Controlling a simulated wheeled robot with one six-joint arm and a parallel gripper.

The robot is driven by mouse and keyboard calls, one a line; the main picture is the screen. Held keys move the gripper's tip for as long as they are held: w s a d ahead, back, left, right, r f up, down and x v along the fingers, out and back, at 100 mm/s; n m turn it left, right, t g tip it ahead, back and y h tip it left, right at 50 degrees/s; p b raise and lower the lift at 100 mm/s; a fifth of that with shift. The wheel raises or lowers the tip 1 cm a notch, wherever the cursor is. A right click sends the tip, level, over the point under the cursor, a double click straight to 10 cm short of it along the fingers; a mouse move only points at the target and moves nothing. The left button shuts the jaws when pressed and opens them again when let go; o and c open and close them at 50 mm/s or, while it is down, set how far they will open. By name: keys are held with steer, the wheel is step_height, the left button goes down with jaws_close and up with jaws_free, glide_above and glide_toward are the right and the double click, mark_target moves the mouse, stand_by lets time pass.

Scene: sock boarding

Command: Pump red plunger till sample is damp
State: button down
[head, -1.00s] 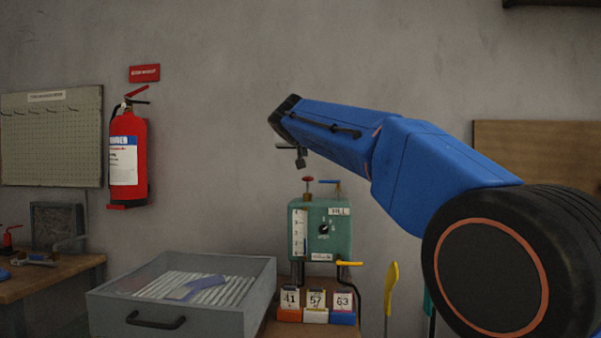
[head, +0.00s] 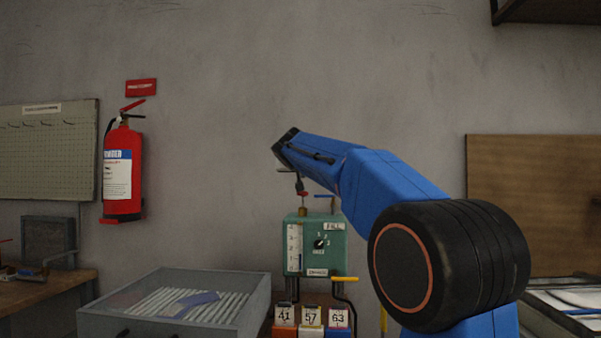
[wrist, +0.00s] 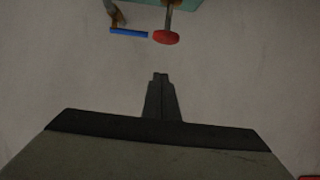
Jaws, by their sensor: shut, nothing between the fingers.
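The red plunger (head: 303,195) stands on top of a green box (head: 298,222) marked FILL, with a dial and a level scale on its front. My gripper (head: 300,187) is shut and empty, pointing down close above the plunger's red knob. In the wrist view the shut fingers (wrist: 160,76) point toward the red knob (wrist: 166,37), with a visible gap between them. A blue lever (wrist: 128,32) sits beside the knob. A grey-blue strip (head: 192,302), possibly the sample, lies on a ribbed rack in a grey tray (head: 225,325). Its dampness cannot be told.
A yellow-handled tap (head: 344,279) juts from the box's lower right. Blocks numbered 41 (head: 284,316), 57 (head: 311,316) and 63 (head: 338,318) stand below it. A fire extinguisher (head: 122,175) hangs on the wall. A wooden board (head: 540,210) is at right.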

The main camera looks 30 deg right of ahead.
steer(key=shift+w+d+f, duration=0.1)
steer(key=shift+f, duration=0.95)
steer(key=shift+w+d+f, duration=0.1)
steer(key=shift+f, duration=0.95)
steer(key=shift+f, duration=1.9)
steer(key=s+a+r, duration=0.5)
steer(key=s+r, duration=0.1)
steer(key=s, duration=0.2)
steer(key=shift+a+r, duration=0.3)
steer(key=shift+r, duration=0.1)
